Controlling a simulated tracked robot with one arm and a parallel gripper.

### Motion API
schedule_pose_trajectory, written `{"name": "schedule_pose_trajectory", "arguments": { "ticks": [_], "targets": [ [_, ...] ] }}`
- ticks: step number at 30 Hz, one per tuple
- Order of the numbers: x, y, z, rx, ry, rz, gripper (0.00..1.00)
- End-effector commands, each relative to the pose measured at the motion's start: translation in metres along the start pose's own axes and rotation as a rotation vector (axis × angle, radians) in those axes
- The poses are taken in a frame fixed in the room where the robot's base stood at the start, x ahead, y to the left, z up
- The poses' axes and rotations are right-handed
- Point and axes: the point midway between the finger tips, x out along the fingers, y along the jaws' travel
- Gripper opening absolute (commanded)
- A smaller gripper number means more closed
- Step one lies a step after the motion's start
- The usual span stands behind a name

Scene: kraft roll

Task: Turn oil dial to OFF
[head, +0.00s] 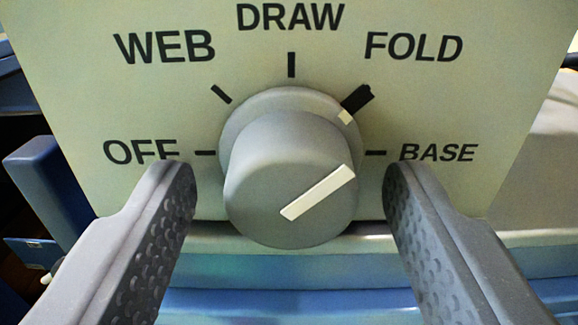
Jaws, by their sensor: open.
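A grey round dial (290,170) sticks out of a pale panel (90,95). A white bar on its face slants up to the right, and a pale mark on its collar lines up with the thick tick at FOLD. Around it, from left to right, the labels read OFF (140,152), WEB, DRAW, FOLD (413,47) and BASE. The word oil does not show on the panel. My gripper (290,175) is open, with one finger on each side of the dial and a gap on both sides. The left fingertip partly covers the OFF label.
The panel's lower edge lies just behind the dial and fingers. Below it are pale and blue surfaces (300,270). A blue block-like part (45,195) stands at the left, and a pale surface (545,150) lies at the right.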

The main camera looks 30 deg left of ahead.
Motion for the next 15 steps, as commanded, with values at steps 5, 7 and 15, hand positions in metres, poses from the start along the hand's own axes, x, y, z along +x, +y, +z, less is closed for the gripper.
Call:
{"name": "schedule_pose_trajectory", "arguments": {
  "ticks": [5, 7, 15],
  "targets": [
    [0.0025, -0.0004, -0.0010, 0.000, 0.001, 0.000, 0.56],
    [0.0024, -0.0004, -0.0009, 0.000, 0.001, 0.000, 0.56],
    [0.0023, -0.0004, -0.0008, 0.000, 0.001, 0.000, 0.11]
  ]
}}
